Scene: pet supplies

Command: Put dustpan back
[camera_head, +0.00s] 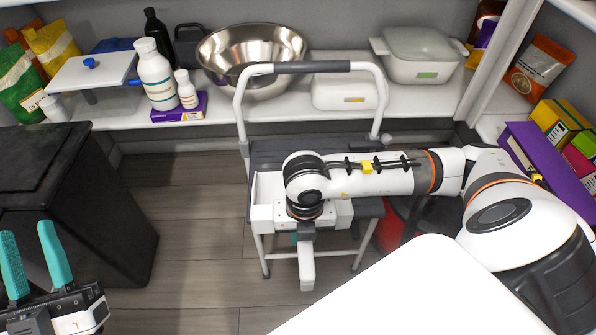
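I cannot clearly make out a dustpan in the head view. My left gripper (31,245) is at the bottom left, beside the black bin. Its two teal fingers stand apart with nothing between them. My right arm comes in from the right and reaches over the grey step stool (368,208). My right gripper (303,243) hangs in front of the stool, seen from above. Its fingers are mostly hidden by its own body, so what it holds, if anything, does not show.
A black bin (75,200) stands at the left. A shelf (125,119) behind carries a steel bowl (250,50), a lidded white container (418,55) and bottles. A red object (390,232) is partly hidden right of the stool. Wooden floor (195,230) is clear between bin and stool.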

